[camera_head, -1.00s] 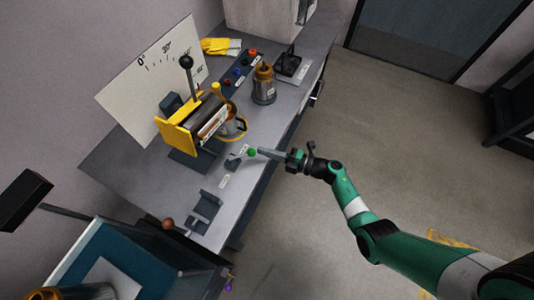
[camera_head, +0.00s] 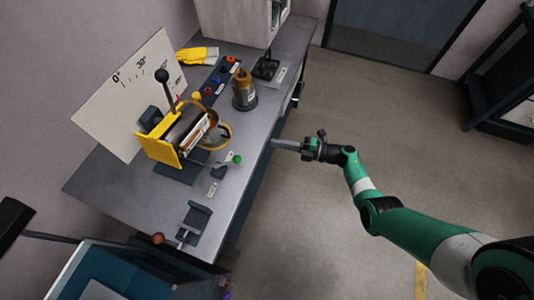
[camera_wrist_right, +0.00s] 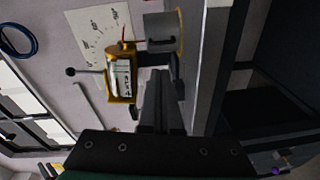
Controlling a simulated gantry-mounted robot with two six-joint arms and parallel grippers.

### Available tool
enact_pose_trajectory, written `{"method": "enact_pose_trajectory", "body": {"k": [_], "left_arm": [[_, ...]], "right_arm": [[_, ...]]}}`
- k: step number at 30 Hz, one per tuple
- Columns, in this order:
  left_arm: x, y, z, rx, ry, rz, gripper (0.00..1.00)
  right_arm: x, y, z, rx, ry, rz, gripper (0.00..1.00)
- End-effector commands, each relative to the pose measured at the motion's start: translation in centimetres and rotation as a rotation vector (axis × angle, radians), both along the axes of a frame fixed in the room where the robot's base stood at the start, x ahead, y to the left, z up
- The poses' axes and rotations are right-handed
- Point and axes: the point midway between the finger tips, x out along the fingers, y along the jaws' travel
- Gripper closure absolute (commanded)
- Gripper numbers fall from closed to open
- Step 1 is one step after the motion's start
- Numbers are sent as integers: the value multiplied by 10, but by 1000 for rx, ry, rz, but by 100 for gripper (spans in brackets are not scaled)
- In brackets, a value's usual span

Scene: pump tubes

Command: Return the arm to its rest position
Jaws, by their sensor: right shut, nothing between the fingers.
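My right gripper (camera_head: 284,144) is shut and empty, held beside the front edge of the grey workbench (camera_head: 232,190). Its arm comes in from the lower right. In the right wrist view, the closed fingers (camera_wrist_right: 160,105) point toward the yellow-framed pump device (camera_wrist_right: 121,75). In the head view this device (camera_head: 160,150) stands on the bench with a black-knobbed lever, in front of a white angle-scale board (camera_head: 115,105). A green button (camera_head: 237,159) sits on the bench left of the gripper, apart from it. My left gripper is not in view.
A brown-topped container (camera_head: 243,95) stands on the bench behind the green button. Yellow gloves (camera_head: 197,55), a button panel (camera_head: 222,80) and a grey bracket (camera_head: 194,224) are also on the bench. The floor (camera_head: 330,230) right of the bench is open.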

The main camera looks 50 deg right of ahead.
Motion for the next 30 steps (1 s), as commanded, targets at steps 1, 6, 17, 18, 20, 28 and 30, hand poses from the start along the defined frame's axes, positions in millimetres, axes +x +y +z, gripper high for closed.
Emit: {"method": "enact_pose_trajectory", "body": {"k": [1,6,17,18,20,28,30], "left_arm": [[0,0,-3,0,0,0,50],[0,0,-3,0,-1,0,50],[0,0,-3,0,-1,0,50],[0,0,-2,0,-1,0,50],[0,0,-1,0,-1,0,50],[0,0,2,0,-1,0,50],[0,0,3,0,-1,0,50]], "right_arm": [[-1,-6,-2,1,1,-1,100],[-2,-12,0,1,0,0,100],[0,-7,1,1,1,10,100],[3,0,2,0,0,26,100],[14,17,8,-9,-9,74,100],[96,122,167,-146,-361,295,100],[108,142,225,-140,-489,286,100]]}}
